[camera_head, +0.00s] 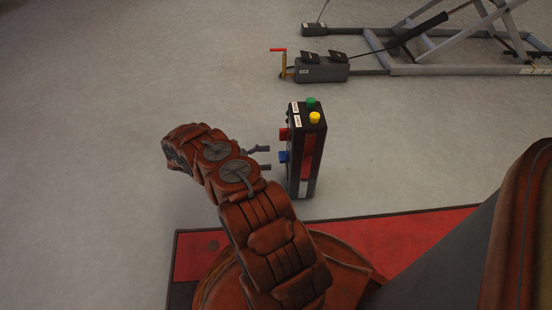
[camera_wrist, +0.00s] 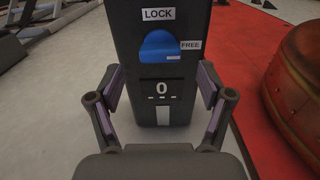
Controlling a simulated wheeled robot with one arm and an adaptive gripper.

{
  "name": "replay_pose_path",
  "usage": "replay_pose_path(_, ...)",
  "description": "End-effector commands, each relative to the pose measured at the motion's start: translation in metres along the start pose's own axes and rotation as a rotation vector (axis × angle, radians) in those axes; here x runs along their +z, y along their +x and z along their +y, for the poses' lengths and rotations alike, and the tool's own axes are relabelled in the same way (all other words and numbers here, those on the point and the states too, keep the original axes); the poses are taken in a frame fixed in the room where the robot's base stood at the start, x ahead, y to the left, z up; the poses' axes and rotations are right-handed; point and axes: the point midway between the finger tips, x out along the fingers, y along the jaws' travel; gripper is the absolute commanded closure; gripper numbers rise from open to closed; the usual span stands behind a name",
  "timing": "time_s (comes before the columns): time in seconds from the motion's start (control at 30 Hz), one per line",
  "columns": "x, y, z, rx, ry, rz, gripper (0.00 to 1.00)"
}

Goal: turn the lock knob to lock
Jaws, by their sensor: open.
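The lock knob (camera_wrist: 159,47) is blue and sits on the face of a dark control post, between a LOCK label (camera_wrist: 158,14) above it and a FREE label (camera_wrist: 190,45) at its right. In the head view the blue knob (camera_head: 284,156) sticks out from the left side of the post (camera_head: 306,152). My gripper (camera_wrist: 162,95) is open, its two fingers apart to the left and right, below the knob in the wrist view. Nothing is between the fingertips. In the head view my gripper (camera_head: 262,159) is just left of the post, close to the knob.
A red knob (camera_head: 284,134) sits above the blue one, and green (camera_head: 311,102) and yellow (camera_head: 315,118) buttons are on the post's top. A red mat (camera_head: 400,238) lies on the floor to the right. A lift frame (camera_head: 420,70) stands behind. The floor at left is clear.

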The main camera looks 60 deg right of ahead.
Motion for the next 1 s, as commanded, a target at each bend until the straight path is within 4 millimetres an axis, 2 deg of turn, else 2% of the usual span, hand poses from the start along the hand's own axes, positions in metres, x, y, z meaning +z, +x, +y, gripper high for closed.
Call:
replay_pose_path(0.3, -0.001, 0.031, 0.001, 0.001, 0.0, 0.001, 0.21)
replay_pose_path(0.77, -0.001, 0.039, 0.0, 0.001, 0.0, 0.002, 0.21)
replay_pose_path(1.0, -0.001, 0.039, 0.0, 0.001, 0.0, 0.002, 0.46)
